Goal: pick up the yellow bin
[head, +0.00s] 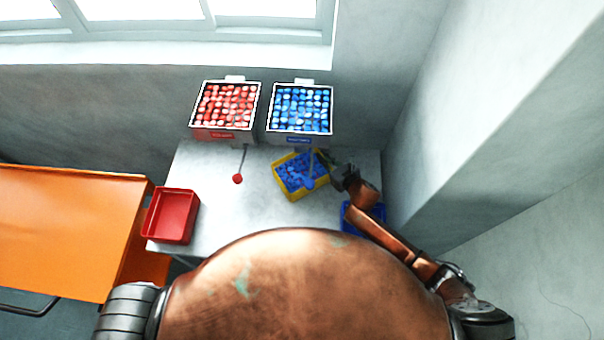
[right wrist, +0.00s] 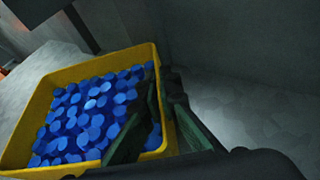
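The yellow bin (head: 279,188) stands at an angle on the grey table, filled with many small blue pieces. It also shows in the right wrist view (right wrist: 30,111). My right gripper (head: 329,160) is at the bin's right side. In the right wrist view its dark fingers (right wrist: 161,80) straddle the bin's right wall, one inside over the blue pieces and one outside. The fingertips are close together with the wall between them and look shut on it. I cannot tell whether the bin is clear of the table. My left gripper is not in view.
Behind it stand a bin of red pieces (head: 226,135) and a bin of blue pieces (head: 298,140). A lever with a red knob (head: 238,178) is left. A red bin (head: 171,216) is at the table's left, a blue bin (head: 347,219) near my right arm. Walls are close on the right.

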